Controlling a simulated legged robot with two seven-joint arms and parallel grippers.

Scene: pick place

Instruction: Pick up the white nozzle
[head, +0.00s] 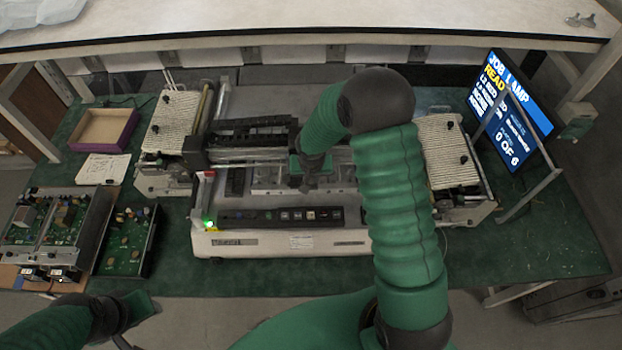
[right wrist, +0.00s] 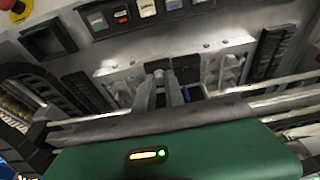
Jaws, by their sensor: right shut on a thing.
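My right gripper (head: 312,182) reaches down into the middle of the machine (head: 272,242), among its rails and pale plates. In the right wrist view its two grey fingers (right wrist: 161,84) are close together, tips down at the machine's pale plate (right wrist: 125,75). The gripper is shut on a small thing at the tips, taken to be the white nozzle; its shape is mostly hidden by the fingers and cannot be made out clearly. My left gripper (head: 140,306) is low at the left, away from the machine; its finger state is unclear.
Rails and a black cable chain (head: 250,128) crowd my right gripper. A control strip (head: 285,215) lines the machine's front. A purple-sided box (head: 128,143) and circuit boards (head: 125,242) lie left. A monitor (head: 508,108) stands right. The green mat (head: 520,250) is clear at the right front.

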